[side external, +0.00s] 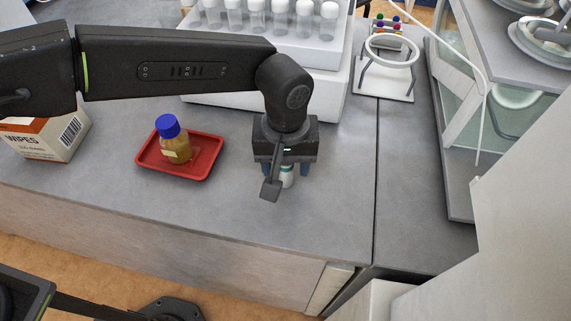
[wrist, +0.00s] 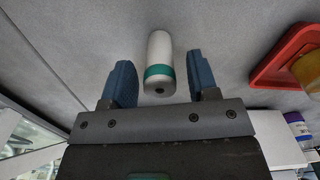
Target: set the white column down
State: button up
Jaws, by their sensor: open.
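The white column (wrist: 159,50) is a small white cylinder with a green band near one end. In the wrist view it shows between my gripper's two blue fingers, with grey bench visible on both sides of it, so the fingers look apart from it. In the side external view only a bit of the column (side external: 287,180) shows below my gripper (side external: 287,168), the rest hidden by the gripper and wrist. My gripper, also in the wrist view (wrist: 160,80), is open and low over the bench, around the column. The column appears to be on the bench; its contact there is partly hidden.
A red tray (side external: 205,172) with a blue-capped bottle (side external: 176,147) lies to the left. A wipes box (side external: 55,138) stands further left. A white rack of capped tubes (side external: 215,108) is behind. A white ring stand (side external: 385,88) is at back right. The bench front is clear.

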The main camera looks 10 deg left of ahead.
notch_tip(320, 180, up, 11)
jog(key=shift+f, duration=0.15)
jog(key=s+a+r+t, duration=0.1)
jog(key=a+r, duration=0.3)
jog(key=a, duration=0.4)
jog(key=s+a+r+m+t+h, duration=0.1)
jog(key=a+r, duration=0.2)
jog(key=a, duration=0.5)
jog(key=a+r+t, duration=0.1)
jog(key=a+r, duration=0.3)
jog(key=a, duration=0.4)
jog(key=s+a+f+m+t+y, duration=0.1)
jog(key=s+a+f, duration=0.4)
jog(key=s+a, duration=0.9)
jog(key=shift+s+f+t, duration=0.15)
jog(key=shift+f+t, duration=0.25)
jog(key=shift+t, duration=0.4)
